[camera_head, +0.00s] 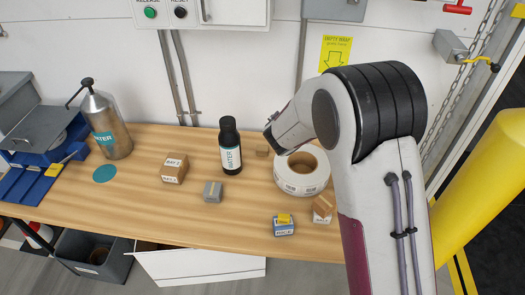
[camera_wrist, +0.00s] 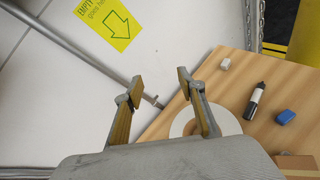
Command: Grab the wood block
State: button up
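A small plain tan block (camera_head: 262,151), which looks like the wood block, sits at the back of the wooden bench, between the black bottle and the white label roll. My gripper (camera_head: 274,143) shows just right of it in the head view; I cannot tell the gap in depth. In the wrist view my gripper (camera_wrist: 160,87) is open, its two tan-padded fingers well apart with nothing held between them. I cannot make out the small tan block in the wrist view.
The black water bottle (camera_head: 230,147) and label roll (camera_head: 302,174) stand close by. A cardboard box (camera_head: 174,170), grey block (camera_head: 213,191), blue block (camera_head: 284,227) and tan labelled block (camera_head: 323,206) are on the bench (camera_head: 225,235). A wall with conduits (camera_head: 180,80) rises behind.

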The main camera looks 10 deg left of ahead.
jog(key=w+a+f+n+y, duration=0.3)
jog(key=a+f+n, duration=0.2)
jog(key=a+f, duration=0.35)
jog(key=n+y, duration=0.3)
jog(key=n, duration=0.2)
send_over(262, 151)
jog(key=s, duration=0.4)
notch_tip(262, 151, down, 9)
jog(key=shift+w+r+t, duration=0.15)
jog(key=shift+w+t, duration=0.1)
jog(key=shift+t, duration=0.05)
jog(key=shift+d, duration=0.15)
jog(key=shift+f, duration=1.75)
jog(key=shift+f, duration=0.1)
jog(key=shift+f, duration=0.9)
jog(key=shift+w+f, duration=0.2)
jog(key=shift+f, duration=0.3)
jog(key=shift+w+f, duration=0.15)
jog(key=shift+f, duration=0.3)
jog(key=shift+x, duration=1.1)
jog(key=shift+r, duration=0.1)
